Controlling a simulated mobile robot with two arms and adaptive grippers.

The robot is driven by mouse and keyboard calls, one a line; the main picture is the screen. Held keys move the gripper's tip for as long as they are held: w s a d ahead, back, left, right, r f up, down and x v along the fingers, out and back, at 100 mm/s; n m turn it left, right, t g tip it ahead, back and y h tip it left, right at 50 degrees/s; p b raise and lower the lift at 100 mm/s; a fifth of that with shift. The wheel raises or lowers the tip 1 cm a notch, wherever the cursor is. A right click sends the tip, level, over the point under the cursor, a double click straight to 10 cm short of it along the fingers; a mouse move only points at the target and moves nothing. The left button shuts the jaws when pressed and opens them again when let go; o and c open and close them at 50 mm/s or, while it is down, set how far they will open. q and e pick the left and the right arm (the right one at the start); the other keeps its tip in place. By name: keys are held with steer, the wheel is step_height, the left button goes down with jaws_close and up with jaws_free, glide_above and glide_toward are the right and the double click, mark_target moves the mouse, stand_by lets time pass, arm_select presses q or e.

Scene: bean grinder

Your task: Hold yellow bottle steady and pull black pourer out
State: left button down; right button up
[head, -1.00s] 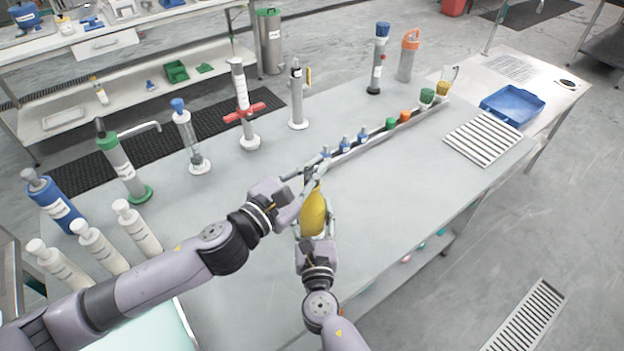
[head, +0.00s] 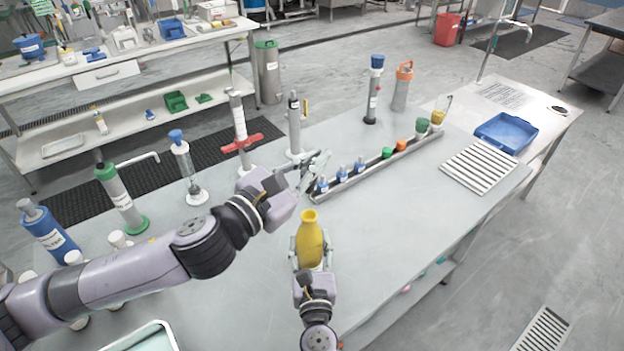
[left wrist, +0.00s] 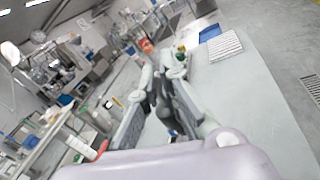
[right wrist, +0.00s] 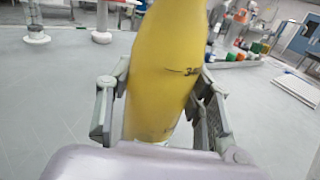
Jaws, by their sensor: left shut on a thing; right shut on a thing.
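The yellow bottle (head: 310,246) stands upright on the grey table, its open mouth showing at the top. My right gripper (head: 311,262) is shut on the bottle's sides. In the right wrist view the bottle (right wrist: 166,70) fills the space between the fingers. My left gripper (head: 318,168) is raised above and apart from the bottle, shut on the black pourer. The left wrist view shows the black pourer (left wrist: 161,97) only as a small dark shape between the fingers, mostly hidden.
A narrow rack (head: 375,166) with several small blue, green and orange-topped items lies just beyond the bottle. Several tall cylinders stand along the far and left edges. A slatted panel (head: 478,167) and blue tray (head: 506,132) lie to the right. The table right of the bottle is clear.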

stand_by(0.3)
steer(key=o, duration=1.5)
steer(key=shift+c, duration=0.2)
